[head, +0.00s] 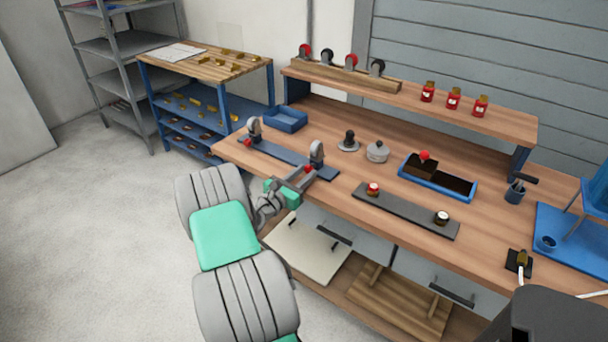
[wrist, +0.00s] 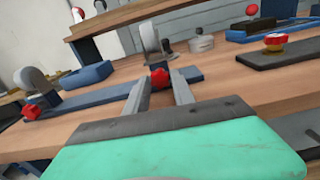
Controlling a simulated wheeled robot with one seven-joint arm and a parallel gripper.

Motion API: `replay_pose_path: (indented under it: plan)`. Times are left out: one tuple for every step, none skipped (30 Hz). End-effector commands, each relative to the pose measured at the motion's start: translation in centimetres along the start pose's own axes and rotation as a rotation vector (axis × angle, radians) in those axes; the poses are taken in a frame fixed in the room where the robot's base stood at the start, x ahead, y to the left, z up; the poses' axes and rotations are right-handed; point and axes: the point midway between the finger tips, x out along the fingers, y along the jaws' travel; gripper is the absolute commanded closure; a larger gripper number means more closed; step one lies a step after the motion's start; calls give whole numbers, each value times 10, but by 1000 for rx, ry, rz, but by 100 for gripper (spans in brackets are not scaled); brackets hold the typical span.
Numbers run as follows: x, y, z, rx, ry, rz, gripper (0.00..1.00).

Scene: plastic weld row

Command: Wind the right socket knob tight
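A blue rail (head: 272,154) lies along the bench's front left edge and carries two grey upright sockets. The right socket (head: 317,154) has a red knob (head: 307,168) low on its front; this knob also shows in the wrist view (wrist: 159,80). The left socket (head: 254,130) has a similar red knob (head: 248,142), seen at the left of the wrist view (wrist: 31,112). My gripper (head: 299,177) reaches in from the front edge. Its fingers are apart, one each side of the right knob in the wrist view, with gaps visible. I cannot tell how deep the knob sits between them.
Behind the rail stand a black-knobbed piece (head: 349,141) and a grey lidded pot (head: 377,152). A dark plate (head: 405,211) with two small capped pieces lies to the right. A blue tray (head: 437,178) is farther back. A blue bin (head: 286,119) sits behind the rail.

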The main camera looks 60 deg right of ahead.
Motion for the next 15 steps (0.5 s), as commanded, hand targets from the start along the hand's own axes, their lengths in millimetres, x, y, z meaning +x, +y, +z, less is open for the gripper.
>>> replay_pose_path:
  plan:
    - [0,0,0,0,0,0,75]
    - [0,0,0,0,0,0,78]
    - [0,0,0,0,0,0,81]
    - [0,0,0,0,0,0,83]
    - [0,0,0,0,0,0,86]
    - [0,0,0,0,0,0,89]
    - [0,0,0,0,0,0,92]
    - [0,0,0,0,0,0,94]
    - [0,0,0,0,0,0,97]
    - [0,0,0,0,0,0,100]
    - [0,0,0,0,0,0,100]
    - [0,0,0,0,0,0,100]
    - [0,0,0,0,0,0,100]
    - [0,0,0,0,0,0,100]
    - [0,0,0,0,0,0,100]
